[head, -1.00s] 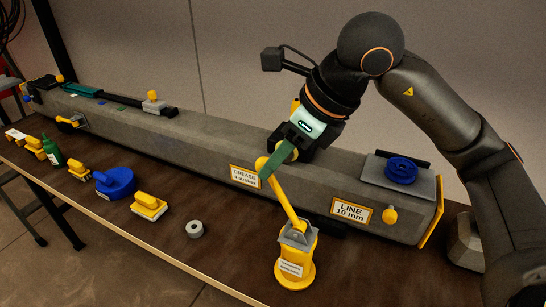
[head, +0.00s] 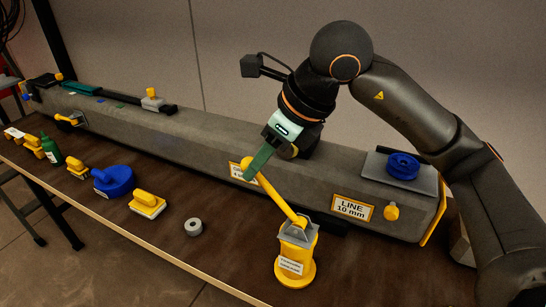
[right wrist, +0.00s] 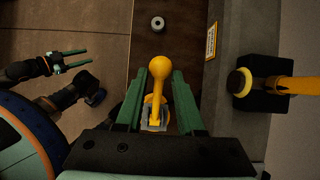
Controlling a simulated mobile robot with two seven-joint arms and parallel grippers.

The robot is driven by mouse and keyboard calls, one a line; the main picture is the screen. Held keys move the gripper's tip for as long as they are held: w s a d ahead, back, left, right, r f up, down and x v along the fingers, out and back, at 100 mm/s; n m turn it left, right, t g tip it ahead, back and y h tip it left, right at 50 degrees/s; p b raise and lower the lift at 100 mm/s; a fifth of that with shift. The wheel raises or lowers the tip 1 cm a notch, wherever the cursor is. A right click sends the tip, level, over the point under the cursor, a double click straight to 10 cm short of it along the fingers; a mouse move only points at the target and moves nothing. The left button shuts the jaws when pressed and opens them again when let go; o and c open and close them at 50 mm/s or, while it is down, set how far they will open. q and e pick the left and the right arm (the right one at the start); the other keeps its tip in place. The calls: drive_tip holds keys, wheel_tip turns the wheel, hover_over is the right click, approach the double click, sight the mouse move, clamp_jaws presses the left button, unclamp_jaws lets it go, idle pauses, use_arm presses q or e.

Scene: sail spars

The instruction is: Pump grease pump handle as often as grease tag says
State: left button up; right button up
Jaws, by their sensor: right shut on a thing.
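The yellow grease pump (head: 296,250) stands on the table at the front right, with a label on its body. Its long yellow handle (head: 277,203) leans up and to the left from the grey bracket. My right gripper (head: 256,166) is shut on the handle near its upper end. In the right wrist view the handle's round knob (right wrist: 157,68) shows between the green fingers. The grease tag (head: 235,171) on the spar's side is mostly hidden behind my gripper; it also shows in the right wrist view (right wrist: 211,40). My left gripper (right wrist: 70,60) is open and empty, away from the pump.
The long grey spar (head: 210,135) runs behind the pump, with a line tag (head: 352,208), a yellow knob (head: 391,212) and a blue spool (head: 403,166). A grey ring (head: 193,227), yellow-handled block (head: 148,204), blue object (head: 113,181) and green bottle (head: 51,150) sit along the table's front.

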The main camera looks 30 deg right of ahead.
drive_tip(key=shift+w+a, duration=0.1)
drive_tip(key=shift+w, duration=0.05)
drive_tip(key=shift+f, duration=0.1)
drive_tip(key=b+x, duration=0.3)
drive_tip(key=x, duration=0.2)
drive_tip(key=shift+a, duration=0.15)
drive_tip(key=shift+w+a+f, duration=0.1)
drive_tip(key=shift+w, duration=0.15)
